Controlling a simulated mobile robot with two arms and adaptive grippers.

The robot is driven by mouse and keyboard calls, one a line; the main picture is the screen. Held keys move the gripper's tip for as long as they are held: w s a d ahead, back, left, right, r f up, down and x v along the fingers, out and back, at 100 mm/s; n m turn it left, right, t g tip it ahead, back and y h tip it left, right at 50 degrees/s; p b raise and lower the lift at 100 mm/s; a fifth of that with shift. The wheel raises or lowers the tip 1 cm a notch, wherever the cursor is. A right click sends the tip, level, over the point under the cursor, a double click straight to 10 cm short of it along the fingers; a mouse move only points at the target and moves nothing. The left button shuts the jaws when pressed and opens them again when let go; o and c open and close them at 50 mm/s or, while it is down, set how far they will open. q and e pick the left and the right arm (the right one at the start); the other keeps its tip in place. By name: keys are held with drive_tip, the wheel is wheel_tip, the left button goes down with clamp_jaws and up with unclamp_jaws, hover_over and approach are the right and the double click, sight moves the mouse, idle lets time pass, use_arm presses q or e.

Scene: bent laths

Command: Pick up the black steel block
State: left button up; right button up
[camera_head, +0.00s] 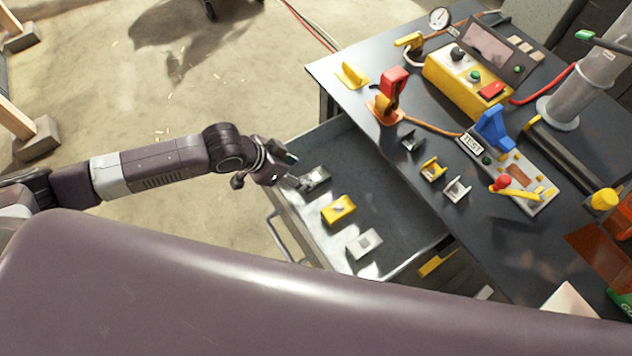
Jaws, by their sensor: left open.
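The black steel block (317,178) is dark grey to black with a glossy top. It lies at the far left end of an open grey drawer (395,215), in a row with a yellow block (338,209) and a silver block (364,244). My left gripper (297,171) reaches in from the left over the drawer's edge. Its fingers are open, and their tips are just left of the black block. I cannot tell whether one touches it. My right gripper does not show.
The dark workbench (545,250) stands right of the drawer. On it are black (411,140), yellow (432,169) and silver (457,189) small holders, a red-handled clamp (394,85), a yellow control box (468,75) and a test fixture (512,168). The floor at left is mostly clear.

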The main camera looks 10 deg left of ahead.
sight(314, 177)
use_arm(q)
drive_tip(key=shift+p+x, duration=0.4)
drive_tip(key=shift+x, duration=3.4)
drive_tip(key=shift+d, duration=0.1)
drive_tip(key=c, duration=1.4)
drive_tip(key=shift+r, duration=0.1)
